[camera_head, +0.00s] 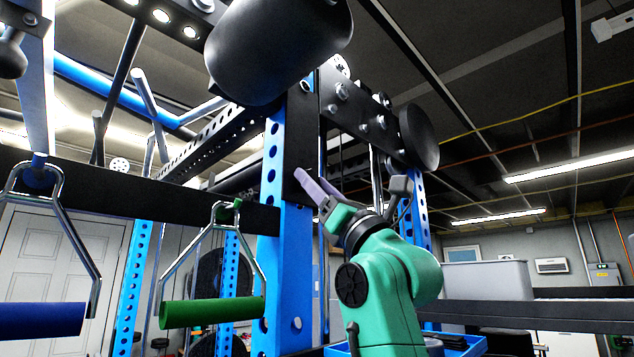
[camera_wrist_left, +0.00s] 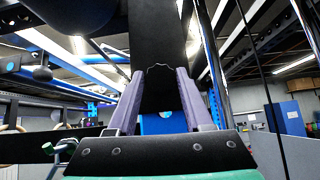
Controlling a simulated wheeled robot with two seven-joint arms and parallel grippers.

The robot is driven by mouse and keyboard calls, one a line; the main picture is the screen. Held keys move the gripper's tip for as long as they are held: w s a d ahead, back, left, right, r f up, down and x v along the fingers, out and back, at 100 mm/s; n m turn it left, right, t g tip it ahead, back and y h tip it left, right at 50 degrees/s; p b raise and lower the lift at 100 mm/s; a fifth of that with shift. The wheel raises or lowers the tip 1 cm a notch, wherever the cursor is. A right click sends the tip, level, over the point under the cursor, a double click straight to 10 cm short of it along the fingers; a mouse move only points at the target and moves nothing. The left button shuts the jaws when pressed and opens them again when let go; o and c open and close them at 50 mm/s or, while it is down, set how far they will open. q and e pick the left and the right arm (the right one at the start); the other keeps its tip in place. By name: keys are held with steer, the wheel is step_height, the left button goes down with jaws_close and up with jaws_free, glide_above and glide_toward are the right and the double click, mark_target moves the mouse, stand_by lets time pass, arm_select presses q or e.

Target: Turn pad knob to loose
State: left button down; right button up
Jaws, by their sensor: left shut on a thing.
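My left gripper (camera_head: 312,181), with purple fingers on my green arm, reaches up to the blue upright of the rack in the head view. In the left wrist view its fingers (camera_wrist_left: 166,74) stand on both sides of a black piece with a ridged top, apparently the pad knob (camera_wrist_left: 160,88), and are shut on it. In the head view the knob cannot be made out behind the fingers. A large black roller pad (camera_head: 278,50) hangs above the gripper, and another pad (camera_head: 418,137) is at the right. The knob's turn position cannot be read. My right gripper is not in view.
The blue upright (camera_head: 287,280) stands just left of my arm. A green handle (camera_head: 212,312) and a blue handle (camera_head: 42,320) hang at the left. A grey bin (camera_head: 488,281) sits on a shelf at the right. Steel rods run close to the gripper.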

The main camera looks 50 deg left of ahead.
arm_select(q)
steer(key=shift+w+n+g+h, duration=0.1)
steer(key=shift+n+g+h, duration=0.45)
steer(key=shift+n+g, duration=1.5)
steer(key=shift+w+n+g+h, duration=0.1)
steer(key=shift+n+g+h, duration=0.5)
steer(key=shift+n+g, duration=1.4)
steer(key=shift+w+n+g+h, duration=0.1)
steer(key=shift+n+g+h, duration=0.45)
steer(key=shift+n+g, duration=1.45)
steer(key=shift+n+t, duration=0.35)
steer(key=shift+n, duration=0.1)
steer(key=c, duration=0.5)
jaws_free()
steer(key=shift+c, duration=0.2)
steer(key=shift+o, duration=1.2)
steer(key=shift+a, duration=0.25)
